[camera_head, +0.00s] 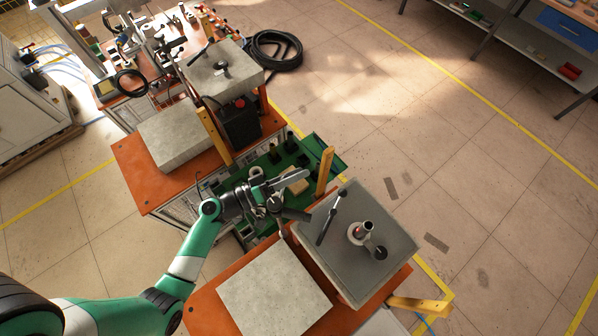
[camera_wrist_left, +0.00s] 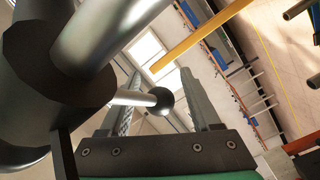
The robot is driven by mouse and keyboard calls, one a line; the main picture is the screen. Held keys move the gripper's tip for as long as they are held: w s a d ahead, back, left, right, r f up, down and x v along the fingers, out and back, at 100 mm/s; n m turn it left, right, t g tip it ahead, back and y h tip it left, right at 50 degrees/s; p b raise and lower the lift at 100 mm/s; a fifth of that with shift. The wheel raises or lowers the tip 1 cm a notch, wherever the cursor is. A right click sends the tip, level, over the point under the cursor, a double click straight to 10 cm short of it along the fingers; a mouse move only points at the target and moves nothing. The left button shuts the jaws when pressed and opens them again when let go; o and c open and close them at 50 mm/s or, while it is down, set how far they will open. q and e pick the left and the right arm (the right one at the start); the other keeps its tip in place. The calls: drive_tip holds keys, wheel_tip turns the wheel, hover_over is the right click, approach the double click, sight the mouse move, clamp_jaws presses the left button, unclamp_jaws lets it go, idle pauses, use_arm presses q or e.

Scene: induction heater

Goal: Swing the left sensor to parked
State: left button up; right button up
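My left gripper (camera_head: 303,195) is over the green tray between the two orange benches, at the left edge of the nearer grey box (camera_head: 400,245). Its fingers are apart. In the left wrist view, a metal rod with a dark ball end (camera_wrist_left: 160,100) shows in line with the gap between the fingers (camera_wrist_left: 160,90). The rod comes from a large dark and metal cylindrical body (camera_wrist_left: 60,60) at the left; I cannot tell whether a finger touches it. I cannot tell which part is the left sensor. A black-handled rod (camera_head: 329,222) lies on the grey box. My right gripper is not in view.
A yellow post (camera_head: 325,170) stands just beyond the gripper. A metal cylinder (camera_head: 367,229) and a black knob (camera_head: 377,253) are on the nearer grey box. A grey slab (camera_head: 275,290) lies in front. A second grey-topped box (camera_head: 222,75) stands behind. Floor at right is clear.

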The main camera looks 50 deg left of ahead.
use_arm(q)
clamp_jaws()
idle(1.3)
